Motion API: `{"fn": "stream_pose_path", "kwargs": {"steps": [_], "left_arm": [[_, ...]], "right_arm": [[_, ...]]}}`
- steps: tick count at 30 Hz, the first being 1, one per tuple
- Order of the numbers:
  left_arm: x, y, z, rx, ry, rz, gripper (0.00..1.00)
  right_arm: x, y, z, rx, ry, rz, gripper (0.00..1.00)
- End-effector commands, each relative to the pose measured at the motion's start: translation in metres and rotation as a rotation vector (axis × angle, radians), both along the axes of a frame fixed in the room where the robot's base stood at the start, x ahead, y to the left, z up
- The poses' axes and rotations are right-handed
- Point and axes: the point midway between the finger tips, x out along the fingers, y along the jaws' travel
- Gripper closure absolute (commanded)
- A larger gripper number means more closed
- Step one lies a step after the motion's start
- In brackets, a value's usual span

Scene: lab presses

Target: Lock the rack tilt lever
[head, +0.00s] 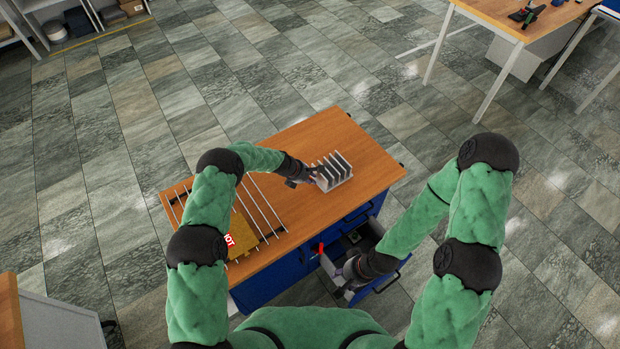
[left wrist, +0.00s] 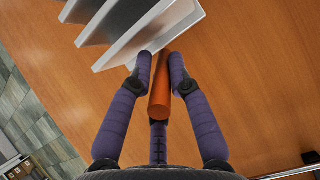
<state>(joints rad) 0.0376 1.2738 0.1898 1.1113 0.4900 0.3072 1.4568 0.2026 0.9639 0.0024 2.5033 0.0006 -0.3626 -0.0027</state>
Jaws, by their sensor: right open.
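The rack tilt lever (left wrist: 159,95) is an orange-red cylinder in the left wrist view. It runs from beside the grey rack (left wrist: 150,22) back between my left gripper's fingers. My left gripper (left wrist: 160,70) is closed in on it, with a purple finger against each side. In the head view the rack (head: 338,171), with several upright plates, stands on the wooden table, and my left gripper (head: 310,178) is at its left side. The lever is too small or hidden to make out there. My right gripper (head: 349,272) is open, low by the open drawer at the table's front.
The wooden tabletop (head: 365,150) is clear behind and right of the rack. A wire grid (head: 262,205) and a yellow box (head: 241,236) are at its left. The drawer (head: 366,236) is pulled out, with a red part (head: 321,247) near its left side.

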Motion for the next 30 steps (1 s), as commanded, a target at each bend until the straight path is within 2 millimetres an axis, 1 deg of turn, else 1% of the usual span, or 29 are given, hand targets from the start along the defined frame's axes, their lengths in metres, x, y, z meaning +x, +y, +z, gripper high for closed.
{"fn": "stream_pose_path", "kwargs": {"steps": [1, 2, 11, 15, 20, 30], "left_arm": [[0.002, 0.0, 0.002, 0.0, -0.004, 0.001, 0.65], [0.002, 0.0, 0.002, -0.001, -0.004, 0.001, 0.61], [0.001, 0.0, 0.001, 0.0, -0.002, 0.0, 0.61], [0.0, 0.0, -0.001, -0.003, -0.003, -0.001, 0.61], [-0.001, 0.001, -0.004, -0.018, -0.013, 0.001, 0.61], [-0.002, 0.004, -0.006, -0.066, -0.05, 0.001, 0.61]], "right_arm": [[0.0, 0.0, 0.0, 0.0, 0.0, 0.0, 0.56], [0.0, 0.0, 0.0, 0.0, 0.0, 0.0, 0.56], [0.0, 0.0, 0.0, 0.0, 0.0, 0.0, 0.56], [0.0, 0.0, -0.004, 0.0, 0.0, 0.0, 0.56], [0.0, 0.0, -0.018, 0.0, 0.0, 0.0, 0.56], [0.0, 0.0, -0.057, 0.0, 0.0, 0.0, 0.56]]}}
